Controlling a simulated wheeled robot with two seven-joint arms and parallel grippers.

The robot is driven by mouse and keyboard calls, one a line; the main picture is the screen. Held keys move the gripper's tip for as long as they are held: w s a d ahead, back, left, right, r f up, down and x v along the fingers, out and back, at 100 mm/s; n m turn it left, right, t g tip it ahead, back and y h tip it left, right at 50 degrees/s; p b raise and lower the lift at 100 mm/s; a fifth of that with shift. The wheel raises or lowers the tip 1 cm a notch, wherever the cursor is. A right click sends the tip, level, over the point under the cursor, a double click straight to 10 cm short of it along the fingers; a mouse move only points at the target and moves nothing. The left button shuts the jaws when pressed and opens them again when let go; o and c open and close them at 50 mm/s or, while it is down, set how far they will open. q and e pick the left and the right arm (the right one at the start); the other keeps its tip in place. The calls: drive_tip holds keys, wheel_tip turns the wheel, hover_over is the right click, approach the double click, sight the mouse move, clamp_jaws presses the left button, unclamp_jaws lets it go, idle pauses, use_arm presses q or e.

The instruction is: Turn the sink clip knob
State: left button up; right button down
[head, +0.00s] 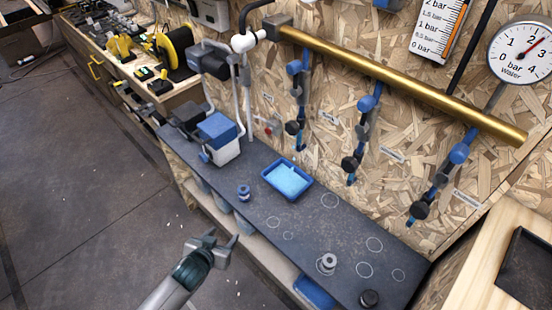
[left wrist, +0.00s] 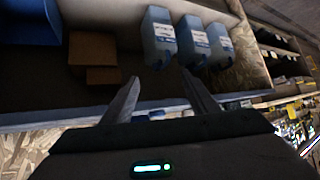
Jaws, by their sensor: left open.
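Three blue-and-grey valve assemblies hang from the brass pipe on the chipboard wall in the head view: left (head: 294,68), middle (head: 367,103) and right (head: 459,153). Each has a dark round knob low down: left (head: 292,127), middle (head: 349,163) and right (head: 420,210). A small white label stands beside each one; the lettering is too small to read, so I cannot tell which is the sink's. My left gripper (head: 212,243) is open and empty, in front of the bench's front edge, well away from the knobs. My right gripper is not in view.
The dark bench top (head: 300,215) holds a blue tray (head: 288,180), a blue-and-white box (head: 220,138) and small grey fittings. The brass pipe (head: 400,82) runs above. In the left wrist view, bottles (left wrist: 158,38) and cardboard boxes (left wrist: 92,48) stand on a shelf.

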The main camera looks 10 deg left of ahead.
use_arm(q)
drive_tip(key=w+d+r+m+t+h, duration=0.1)
drive_tip(key=w+d+r+t+h, duration=0.1)
drive_tip(key=w+r, duration=0.4)
drive_tip(key=w+d+r+t+h, duration=0.1)
drive_tip(key=w+r+t, duration=0.15)
drive_tip(key=r, duration=0.55)
drive_tip(key=m+h+b, duration=0.1)
drive_tip(key=m+h, duration=0.2)
drive_tip(key=h, duration=0.3)
approach(290, 130)
drive_tip(key=w+a+v, duration=0.1)
drive_tip(key=v, duration=0.5)
drive_tip(key=shift+s+d+f+h, duration=0.25)
drive_tip(key=shift+f+h, duration=0.05)
drive_tip(key=shift+h, duration=0.1)
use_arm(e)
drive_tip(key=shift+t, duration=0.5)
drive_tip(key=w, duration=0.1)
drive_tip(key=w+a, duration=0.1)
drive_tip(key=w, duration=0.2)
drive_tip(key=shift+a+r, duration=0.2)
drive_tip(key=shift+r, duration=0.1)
use_arm(q)
drive_tip(key=shift+w, duration=0.1)
